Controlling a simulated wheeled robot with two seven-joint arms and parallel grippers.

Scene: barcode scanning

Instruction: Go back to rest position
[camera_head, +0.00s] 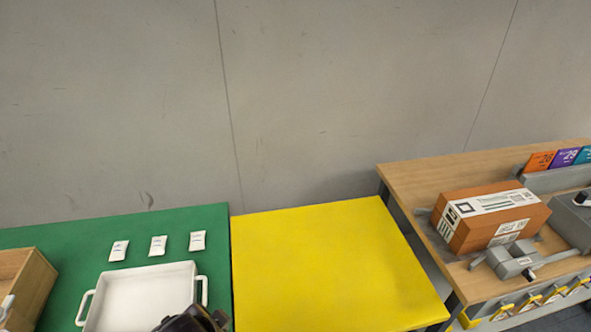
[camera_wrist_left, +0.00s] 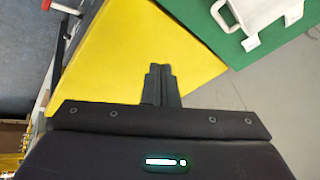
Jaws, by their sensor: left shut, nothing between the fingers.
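In the left wrist view my left gripper (camera_wrist_left: 160,75) is shut with nothing between its fingers. It hangs above the yellow table (camera_head: 330,265), which fills the middle of that view (camera_wrist_left: 130,50). A dark part of my own arm shows at the bottom edge of the head view, over the front of the white tray (camera_head: 145,290). Its fingertips cannot be made out there. My right gripper is in neither view.
The tray and several white packets (camera_head: 158,245) lie on the green table (camera_head: 60,235), beside a wooden box (camera_head: 38,285). At the right, a wooden bench (camera_head: 440,175) bears an orange-brown parcel (camera_head: 490,217) and a grey device (camera_head: 515,260). The yellow table is clear.

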